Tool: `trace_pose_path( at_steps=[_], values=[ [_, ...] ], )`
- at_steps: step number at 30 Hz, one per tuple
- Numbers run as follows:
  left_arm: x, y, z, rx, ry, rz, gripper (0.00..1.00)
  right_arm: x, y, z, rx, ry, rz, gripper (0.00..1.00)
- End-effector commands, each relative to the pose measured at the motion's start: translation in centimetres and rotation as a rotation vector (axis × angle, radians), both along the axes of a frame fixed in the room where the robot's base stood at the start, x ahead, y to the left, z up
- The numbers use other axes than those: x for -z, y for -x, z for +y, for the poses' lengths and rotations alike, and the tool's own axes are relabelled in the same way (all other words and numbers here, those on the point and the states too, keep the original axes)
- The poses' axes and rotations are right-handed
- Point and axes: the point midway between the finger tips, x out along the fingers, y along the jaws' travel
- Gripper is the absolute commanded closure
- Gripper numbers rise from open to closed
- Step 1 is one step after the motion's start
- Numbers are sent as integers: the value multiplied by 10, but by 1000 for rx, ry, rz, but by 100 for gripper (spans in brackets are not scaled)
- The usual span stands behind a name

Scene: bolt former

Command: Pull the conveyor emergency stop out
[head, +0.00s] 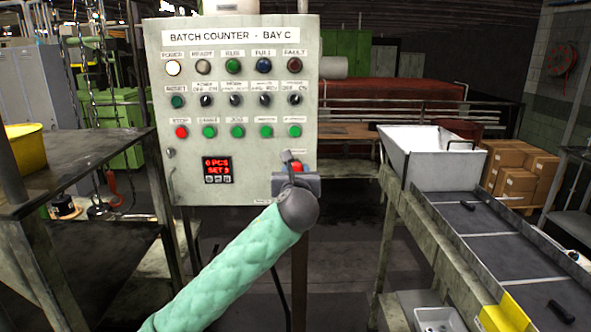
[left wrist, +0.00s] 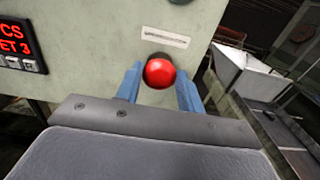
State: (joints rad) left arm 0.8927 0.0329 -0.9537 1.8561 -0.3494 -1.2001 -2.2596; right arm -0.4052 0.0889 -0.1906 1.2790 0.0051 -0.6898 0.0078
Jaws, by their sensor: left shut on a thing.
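The red emergency stop button (left wrist: 160,73) sits on the lower right of the grey control panel (left wrist: 90,50), under a small label whose text I cannot read. In the head view only a bit of the red button (head: 297,167) shows past my gripper. My left gripper (left wrist: 160,88) has its two blue fingers on either side of the red button, shut on it. In the head view my left gripper (head: 293,172) is at the panel's lower right corner, with the padded green arm coming up from below. My right gripper is not in view.
The panel (head: 237,110) carries lamps, switches, a red stop button (head: 181,132), several green buttons and a red display (head: 217,169). A conveyor (head: 500,240) with dark bolts and a white hopper (head: 430,155) stands right. A table with a yellow bin (head: 25,147) stands left.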

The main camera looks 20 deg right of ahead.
Motion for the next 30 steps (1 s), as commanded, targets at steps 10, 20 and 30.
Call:
trace_pose_path(
  at_steps=[10, 20, 30],
  values=[
    [2, 1, -1, 1, -1, 2, 42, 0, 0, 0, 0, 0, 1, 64],
    [2, 4, 0, 1, 0, 1, 42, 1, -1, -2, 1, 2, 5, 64],
    [4, 44, 12, 2, 1, 0, 42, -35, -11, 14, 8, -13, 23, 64]
  ],
)
